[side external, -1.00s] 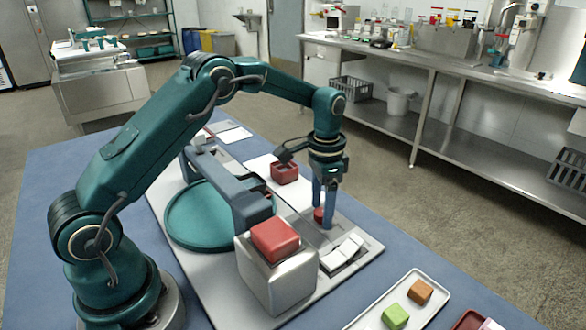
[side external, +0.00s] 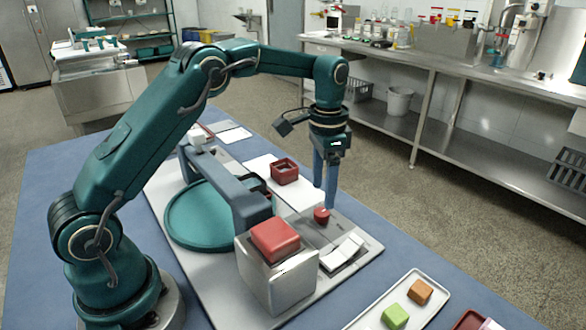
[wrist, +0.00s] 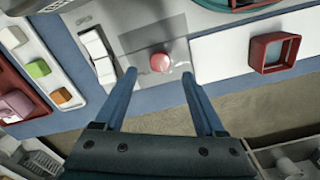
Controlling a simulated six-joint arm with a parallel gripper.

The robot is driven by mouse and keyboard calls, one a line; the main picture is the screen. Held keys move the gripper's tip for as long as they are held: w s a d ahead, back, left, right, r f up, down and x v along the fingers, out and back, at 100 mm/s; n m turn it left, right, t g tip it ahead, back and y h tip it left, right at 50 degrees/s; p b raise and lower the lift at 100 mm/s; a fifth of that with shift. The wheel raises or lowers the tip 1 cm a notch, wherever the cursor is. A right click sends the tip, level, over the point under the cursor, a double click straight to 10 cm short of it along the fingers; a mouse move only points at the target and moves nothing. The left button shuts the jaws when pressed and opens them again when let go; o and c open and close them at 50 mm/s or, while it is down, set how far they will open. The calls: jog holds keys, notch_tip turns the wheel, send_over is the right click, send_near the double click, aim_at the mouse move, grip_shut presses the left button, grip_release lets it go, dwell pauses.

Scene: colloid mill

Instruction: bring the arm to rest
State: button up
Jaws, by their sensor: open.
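My gripper (side external: 326,200) is raised above the front right of the grey machine base, with its blue fingers pointing down. In the wrist view my gripper (wrist: 158,82) has its two fingers well apart and nothing between them. A round red knob (side external: 321,215) sits on the metal plate just below the fingers in the side view. The knob also shows in the wrist view (wrist: 161,62), ahead of the fingertips and apart from them. White rocker switches (side external: 342,252) lie on the same plate in front of the knob.
A metal block with a red top (side external: 275,238) stands beside the plate. A teal round dish (side external: 190,235) lies under a grey-blue arm bar. A red open box (side external: 285,171) sits behind. A white tray (side external: 440,285) holds green and orange cubes. Open air surrounds my gripper.

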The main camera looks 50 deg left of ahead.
jog(key=s+d+r+t, duration=0.1)
jog(key=s+r+t, duration=0.1)
jog(key=s+r, duration=0.35)
jog(key=s+d+r+t, duration=0.1)
jog(key=s+r+t, duration=0.1)
jog(key=r, duration=0.6)
jog(key=s+f+n, duration=0.2)
jog(key=s, duration=0.5)
jog(key=s+d+f+n+t, duration=0.1)
jog(key=s+f+n, duration=0.1)
jog(key=s, duration=0.5)
jog(key=shift+d+f+t, duration=0.3)
jog(key=shift+f, duration=0.55)
